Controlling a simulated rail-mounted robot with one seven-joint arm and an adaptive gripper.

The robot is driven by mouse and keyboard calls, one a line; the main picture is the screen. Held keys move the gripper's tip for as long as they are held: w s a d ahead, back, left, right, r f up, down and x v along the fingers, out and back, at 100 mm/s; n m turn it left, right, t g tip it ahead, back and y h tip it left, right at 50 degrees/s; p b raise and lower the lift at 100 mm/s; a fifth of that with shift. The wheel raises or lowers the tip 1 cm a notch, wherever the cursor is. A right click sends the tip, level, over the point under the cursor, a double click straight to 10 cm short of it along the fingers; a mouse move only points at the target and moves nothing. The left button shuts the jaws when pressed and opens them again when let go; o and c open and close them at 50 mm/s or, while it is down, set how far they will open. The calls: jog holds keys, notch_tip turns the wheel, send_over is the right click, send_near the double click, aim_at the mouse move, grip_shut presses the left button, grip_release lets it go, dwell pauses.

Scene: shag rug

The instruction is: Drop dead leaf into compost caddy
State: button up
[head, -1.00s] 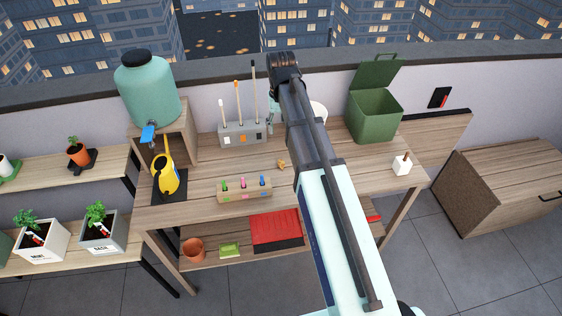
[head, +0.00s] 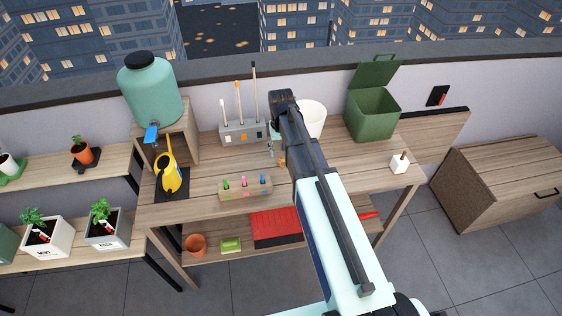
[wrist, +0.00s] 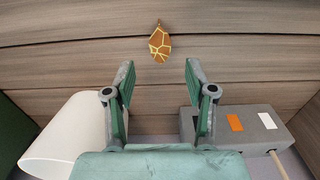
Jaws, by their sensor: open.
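The dead leaf (head: 281,160), small and orange-brown, lies on the wooden bench top. It also shows in the wrist view (wrist: 160,43), ahead of and between the fingertip lines. The green compost caddy (head: 373,115) stands at the back right of the bench with its lid open; its inside bottom is hidden. My gripper (wrist: 159,77) is open and empty, its two fingers apart, with the leaf beyond the tips.
A white pot (head: 313,119) stands behind my arm, between leaf and caddy. A grey tool holder (head: 242,133) stands at the back left. A wooden marker block (head: 245,188) lies in front.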

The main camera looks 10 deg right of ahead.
aim_at(281, 161)
jog(key=shift+s+f+p, duration=0.15)
jog(key=shift+f+p, duration=0.8)
jog(key=shift+f, duration=1.4)
jog(key=c, duration=0.8)
jog(key=shift+r, duration=0.1)
